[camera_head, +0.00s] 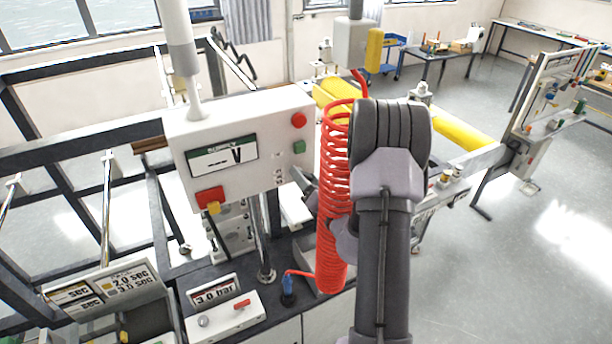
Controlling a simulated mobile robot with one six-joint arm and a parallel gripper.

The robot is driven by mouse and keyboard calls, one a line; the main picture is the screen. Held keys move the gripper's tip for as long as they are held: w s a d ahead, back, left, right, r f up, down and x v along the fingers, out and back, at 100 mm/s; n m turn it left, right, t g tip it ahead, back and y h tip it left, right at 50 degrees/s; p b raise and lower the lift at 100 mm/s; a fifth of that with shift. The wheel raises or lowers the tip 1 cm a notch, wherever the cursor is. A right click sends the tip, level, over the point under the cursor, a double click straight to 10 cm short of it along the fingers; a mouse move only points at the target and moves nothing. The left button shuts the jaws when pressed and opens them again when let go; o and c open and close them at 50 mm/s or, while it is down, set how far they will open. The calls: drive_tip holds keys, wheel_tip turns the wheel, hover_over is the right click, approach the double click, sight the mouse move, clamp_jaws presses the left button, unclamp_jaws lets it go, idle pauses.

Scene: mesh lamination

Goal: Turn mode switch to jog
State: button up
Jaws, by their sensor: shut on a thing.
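The white control panel (240,115) stands on a post at centre left. It has a screen (222,156), a red button (298,120), a green button (299,147) and a red and yellow switch (211,198) at its lower left. My gripper (298,177) is at the panel's lower right, beside small dark markings. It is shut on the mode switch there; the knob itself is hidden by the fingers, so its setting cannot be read. My arm and the red coil hide part of the gripper.
A red coiled hose (334,220) hangs close beside my arm. Below are a 3.0 bar box (222,308) and a timer display box (112,285). A dark frame (60,160) stands at left. Open floor (500,270) lies at right.

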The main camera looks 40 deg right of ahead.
drive_tip(key=shift+m, duration=0.6)
drive_tip(key=o, duration=1.4)
drive_tip(key=shift+c, duration=0.2)
drive_tip(key=p+v, duration=0.3)
drive_tip(key=v, duration=1.4)
drive_tip(key=shift+p, duration=0.35)
